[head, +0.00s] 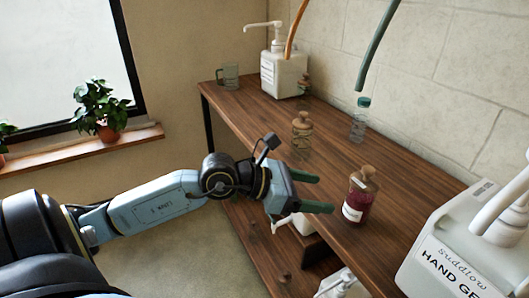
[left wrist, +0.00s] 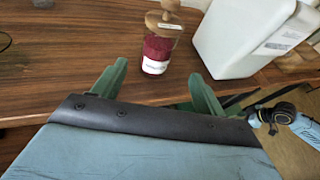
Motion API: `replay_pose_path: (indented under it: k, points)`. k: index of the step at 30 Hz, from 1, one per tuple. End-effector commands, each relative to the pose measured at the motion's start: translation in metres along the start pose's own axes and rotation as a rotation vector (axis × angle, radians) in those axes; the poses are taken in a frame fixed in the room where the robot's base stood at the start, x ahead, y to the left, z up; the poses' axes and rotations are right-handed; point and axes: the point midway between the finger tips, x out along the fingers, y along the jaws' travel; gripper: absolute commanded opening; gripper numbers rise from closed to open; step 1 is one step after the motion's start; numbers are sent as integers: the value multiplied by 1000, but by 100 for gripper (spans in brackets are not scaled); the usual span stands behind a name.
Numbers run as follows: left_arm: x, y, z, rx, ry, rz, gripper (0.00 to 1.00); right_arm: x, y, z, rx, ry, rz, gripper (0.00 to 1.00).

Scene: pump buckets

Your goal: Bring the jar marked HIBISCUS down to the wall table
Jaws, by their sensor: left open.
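A clear jar with dark red contents, a cork-like stopper and a white label (head: 360,198) stands upright on the wooden table (head: 255,118) along the wall. The label's writing is too small to read for sure. The jar also shows in the left wrist view (left wrist: 158,52), beyond the fingertips and roughly between them. My left gripper (head: 325,193) is open and empty at the table's front edge, left of the jar and apart from it. Both its green fingers show in the left wrist view (left wrist: 158,78). My right gripper is not seen.
A large white hand gel bottle (head: 455,255) stands right of the jar. A brown-tinted glass bottle (head: 302,135) and a clear bottle with a teal cap (head: 360,120) stand farther back. A white pump container (head: 283,74) and a glass mug (head: 228,76) are at the far end. A lower shelf (head: 262,235) holds white items.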

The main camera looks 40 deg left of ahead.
Motion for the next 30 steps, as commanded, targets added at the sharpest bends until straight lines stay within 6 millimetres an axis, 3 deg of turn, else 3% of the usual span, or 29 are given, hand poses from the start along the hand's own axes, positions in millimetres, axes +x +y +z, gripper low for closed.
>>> replay_pose_path:
  k: [4, 6, 8, 11, 14, 17, 19, 22, 24, 26, 27, 30]
  points:
    - [6, -11, 8, -271, -174, -58, 72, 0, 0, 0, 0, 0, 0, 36]
    - [6, -8, 14, -499, -313, -74, 72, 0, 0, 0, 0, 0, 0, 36]
    - [3, 3, 14, -727, -442, -65, 72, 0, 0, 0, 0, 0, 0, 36]
    - [-4, 32, -4, -1111, -640, 5, 72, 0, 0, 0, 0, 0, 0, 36]
    - [-11, 59, -45, -1460, -791, 128, 72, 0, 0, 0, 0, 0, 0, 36]
    - [-17, 75, -107, -1796, -905, 303, 72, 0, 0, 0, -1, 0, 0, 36]
    - [-21, 74, -162, -2035, -963, 471, 72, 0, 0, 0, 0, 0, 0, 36]
    - [-27, 46, -252, -2382, -996, 788, 72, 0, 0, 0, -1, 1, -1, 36]
    - [-30, 12, -305, -2574, -974, 1019, 72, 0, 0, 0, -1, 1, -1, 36]
    - [-33, -20, -339, -2698, -932, 1201, 72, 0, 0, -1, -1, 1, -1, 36]
    - [-35, -39, -355, 2687, 874, -1272, 72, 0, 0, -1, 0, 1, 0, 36]
    - [-38, -79, -382, 2523, 718, -1332, 72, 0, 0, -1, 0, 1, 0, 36]
